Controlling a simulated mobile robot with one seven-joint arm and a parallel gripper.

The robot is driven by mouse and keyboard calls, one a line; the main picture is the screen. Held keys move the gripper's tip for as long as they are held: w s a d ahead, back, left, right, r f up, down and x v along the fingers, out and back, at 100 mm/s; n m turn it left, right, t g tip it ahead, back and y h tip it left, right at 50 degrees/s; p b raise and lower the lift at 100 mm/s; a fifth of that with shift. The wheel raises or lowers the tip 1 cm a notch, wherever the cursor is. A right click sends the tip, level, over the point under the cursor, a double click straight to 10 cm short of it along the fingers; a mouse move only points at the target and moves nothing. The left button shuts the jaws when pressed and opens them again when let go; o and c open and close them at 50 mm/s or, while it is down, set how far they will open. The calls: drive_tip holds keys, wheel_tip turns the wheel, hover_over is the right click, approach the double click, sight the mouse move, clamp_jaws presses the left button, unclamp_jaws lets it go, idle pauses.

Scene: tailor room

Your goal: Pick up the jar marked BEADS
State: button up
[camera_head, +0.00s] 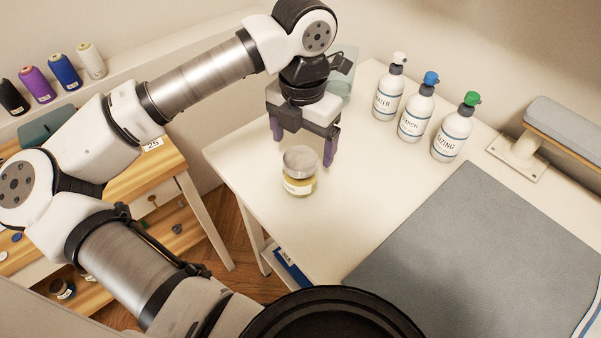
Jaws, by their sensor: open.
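A small jar (299,172) with a grey lid and yellowish contents stands upright on the white table near its left side. It carries a pale label whose words are too small to read, so I cannot tell whether it says BEADS. My gripper (303,147) points down with its two purple fingers apart, just behind and above the jar in the picture. The fingers hold nothing. Whether a finger touches the jar cannot be told from this view.
Three spray bottles (416,112) with white, blue and green tops stand at the table's back. A grey mat (480,260) covers the right front of the white table (240,150). A padded board (565,125) stands at the right. A wooden drawer unit (160,180) and thread spools (65,72) are at the left.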

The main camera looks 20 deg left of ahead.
sight(301, 159)
drive_tip(key=shift+s+a+f+p, duration=0.1)
drive_tip(key=shift+f+p, duration=0.5)
drive_tip(key=shift+f, duration=1.3)
drive_tip(key=shift+s+f+p, duration=0.1)
drive_tip(key=shift+f+p, duration=0.45)
drive_tip(key=shift+f, duration=1.35)
drive_tip(key=c, duration=1.2)
